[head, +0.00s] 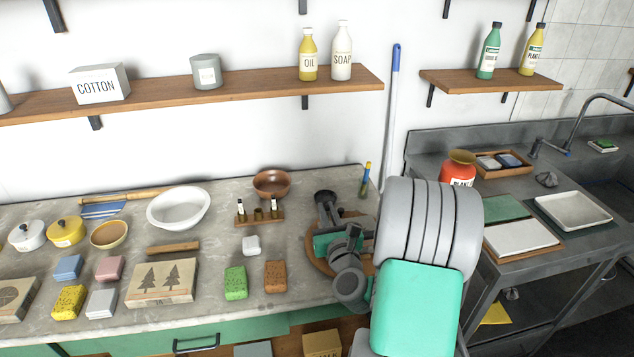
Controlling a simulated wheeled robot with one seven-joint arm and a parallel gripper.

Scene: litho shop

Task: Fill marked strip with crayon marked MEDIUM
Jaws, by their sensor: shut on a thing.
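A small wooden crayon rack (259,222) stands on the stone counter. A crayon with a white label (240,209) stands upright at its left and another crayon (274,207) at its right. The middle place holds no tall crayon. Their lettering is too small to read. My gripper (334,242) is to the right of the rack, low over a round brown board (313,262). My own wrist hides most of it. It is shut, apparently on a crayon, but the fingertips and the held thing are hidden. I cannot see the marked strip.
A brown bowl (272,184) stands behind the rack. A white block (251,245), green sponge (236,281) and brown sponge (275,276) lie in front of it. A tree-printed block (162,282) is at left. A sink bench (408,150) stands at right, and a shelf (180,97) hangs above.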

